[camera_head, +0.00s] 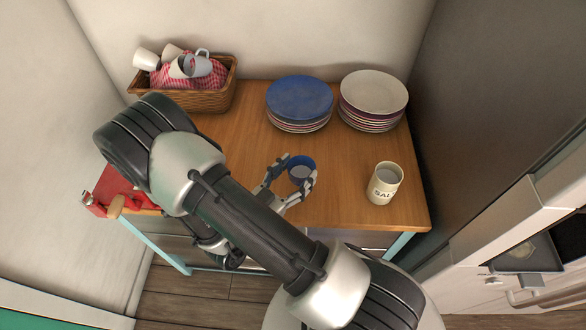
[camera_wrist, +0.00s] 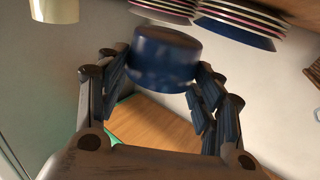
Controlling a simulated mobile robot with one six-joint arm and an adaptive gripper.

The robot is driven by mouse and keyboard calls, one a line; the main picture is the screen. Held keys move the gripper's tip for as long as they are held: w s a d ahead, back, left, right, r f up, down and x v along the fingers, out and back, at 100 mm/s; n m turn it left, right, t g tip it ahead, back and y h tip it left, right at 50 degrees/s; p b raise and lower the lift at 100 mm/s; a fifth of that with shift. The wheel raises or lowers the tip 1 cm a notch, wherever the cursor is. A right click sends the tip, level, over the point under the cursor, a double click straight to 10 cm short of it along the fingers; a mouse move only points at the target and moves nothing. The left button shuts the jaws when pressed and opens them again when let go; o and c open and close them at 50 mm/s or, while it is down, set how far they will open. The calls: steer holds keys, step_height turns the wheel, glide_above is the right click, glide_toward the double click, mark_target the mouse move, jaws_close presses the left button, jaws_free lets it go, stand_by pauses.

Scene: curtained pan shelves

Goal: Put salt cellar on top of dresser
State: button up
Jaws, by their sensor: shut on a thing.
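A small round blue pot with a pale inside (camera_head: 301,171), which I take for the salt cellar, is between the fingers of my gripper (camera_head: 288,184). In the wrist view the blue pot (camera_wrist: 165,58) sits between both fingertips, and my gripper (camera_wrist: 158,68) is shut on it. The wooden dresser top (camera_head: 238,142) lies below it in the head view. I cannot tell whether the pot touches the wood. A cream jar lettered "SAL" (camera_head: 384,184) stands upright at the right front of the dresser; part of a pale jar (camera_wrist: 55,8) shows in the wrist view.
A blue-topped plate stack (camera_head: 300,97) and a white-topped plate stack (camera_head: 374,93) stand at the back. A wicker basket of mugs (camera_head: 213,100) is at the back left. Red items (camera_head: 112,188) lie at the left edge. Bare wood surrounds the pot.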

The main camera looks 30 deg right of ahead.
mark_target(295, 183)
steer(key=shift+a, duration=0.1)
steer(key=shift+f+b, duration=1.95)
steer(key=shift+f, duration=0.55)
steer(key=shift+f, duration=0.1)
steer(key=shift+f+b, duration=0.6)
steer(key=shift+f, duration=0.05)
steer(key=shift+f, duration=0.25)
steer(key=o, duration=1.2)
steer(key=shift+a, duration=0.1)
steer(key=v, duration=1.1)
steer(key=shift+s+a, duration=0.2)
steer(key=shift+a, duration=0.15)
